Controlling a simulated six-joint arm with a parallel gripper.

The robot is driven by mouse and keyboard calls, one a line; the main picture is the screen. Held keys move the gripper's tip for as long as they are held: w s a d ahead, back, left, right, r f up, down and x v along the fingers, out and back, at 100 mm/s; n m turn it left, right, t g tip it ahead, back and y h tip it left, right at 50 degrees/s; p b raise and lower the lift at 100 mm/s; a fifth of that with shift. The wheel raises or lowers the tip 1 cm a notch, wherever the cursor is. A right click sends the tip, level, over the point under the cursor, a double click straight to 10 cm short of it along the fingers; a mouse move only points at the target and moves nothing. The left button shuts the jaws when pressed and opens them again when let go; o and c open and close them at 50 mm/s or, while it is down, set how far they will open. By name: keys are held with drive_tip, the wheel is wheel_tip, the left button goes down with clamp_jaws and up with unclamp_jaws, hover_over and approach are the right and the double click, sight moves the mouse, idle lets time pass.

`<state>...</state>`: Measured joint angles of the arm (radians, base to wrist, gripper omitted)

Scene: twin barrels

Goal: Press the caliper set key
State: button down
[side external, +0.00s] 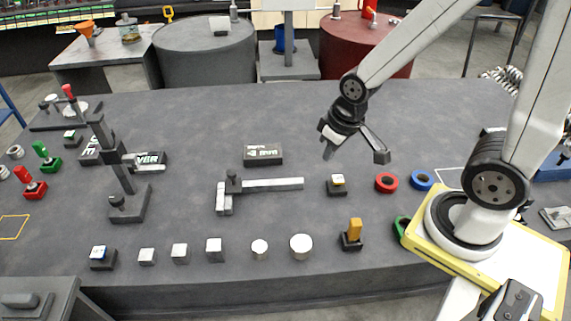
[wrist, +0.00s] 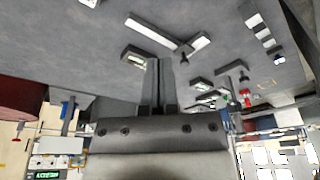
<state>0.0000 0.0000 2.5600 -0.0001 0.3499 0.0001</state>
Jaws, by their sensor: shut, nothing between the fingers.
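A small dark key with a pale yellowish top (side external: 337,184) stands on the table just right of the caliper and looks like the caliper's key; I cannot read its label. At the top edge of the wrist view, a pale-topped block (wrist: 90,3) seems to be it. The caliper (side external: 272,185) lies flat with its jaws at the left; its bar also shows in the wrist view (wrist: 150,33). My gripper (side external: 328,154) is raised above the table, behind the key and tilted left. In the wrist view its fingers (wrist: 159,64) are together and empty.
A readout box (side external: 263,154) lies behind the caliper. A red ring (side external: 386,183) and a blue ring (side external: 422,180) lie right of the key. An orange-topped switch (side external: 353,233) stands in front. A height gauge (side external: 125,190) stands at left.

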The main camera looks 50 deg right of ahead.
drive_tip(key=m+t+y, duration=0.3)
drive_tip(key=m+t, duration=0.2)
drive_tip(key=t, duration=0.1)
hover_over(341, 180)
wheel_tip(341, 180, down, 12)
drive_tip(key=shift+r, duration=0.25)
drive_tip(key=shift+w+f, duration=0.1)
drive_tip(key=shift+f, duration=0.05)
drive_tip(key=shift+f, duration=4.3)
